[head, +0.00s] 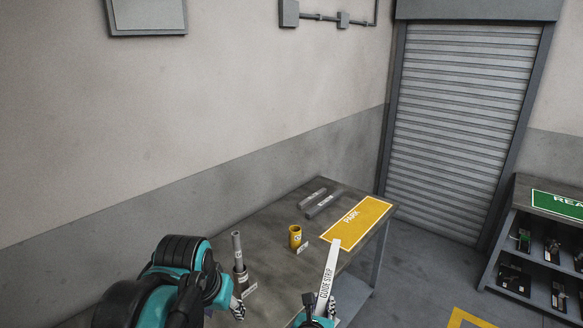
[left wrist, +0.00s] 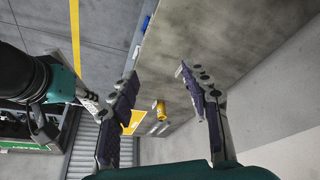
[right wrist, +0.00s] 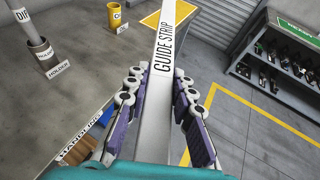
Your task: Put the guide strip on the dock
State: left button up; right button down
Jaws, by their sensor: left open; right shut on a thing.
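The guide strip (head: 328,272) is a long white bar with black lettering. My right gripper (right wrist: 162,78) is shut on it, and the strip (right wrist: 170,40) points away from the gripper, its far end over the yellow PARK area in the picture. In the head view the right gripper (head: 332,311) is at the bottom, by the table's front edge. My left gripper (left wrist: 158,82) is open with nothing between its fingers; in the head view it (head: 238,308) is low, left of the strip. I cannot make out anything marked as the dock.
The table (head: 262,238) carries a yellow PARK area (head: 372,210), two grey bars (head: 321,206), a yellow cup (head: 295,237) and a dark holder (head: 241,277) with an upright grey rod (head: 237,246). A shelf unit (head: 520,222) stands right, across open floor.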

pick_arm(q)
jog(key=s+a+f+n+t, duration=0.1)
jog(key=s+a+f+t, duration=0.1)
jog(key=s+f, duration=0.7)
notch_tip(320, 180, down, 3)
jog(key=shift+a+r+t, duration=0.2)
jog(key=shift+a+t, duration=0.2)
jog(key=shift+a, duration=0.3)
pick_arm(e)
jog(key=d+f, duration=0.1)
jog(key=d, duration=0.9)
jog(key=shift+s, duration=0.45)
jog(key=shift+f, duration=0.1)
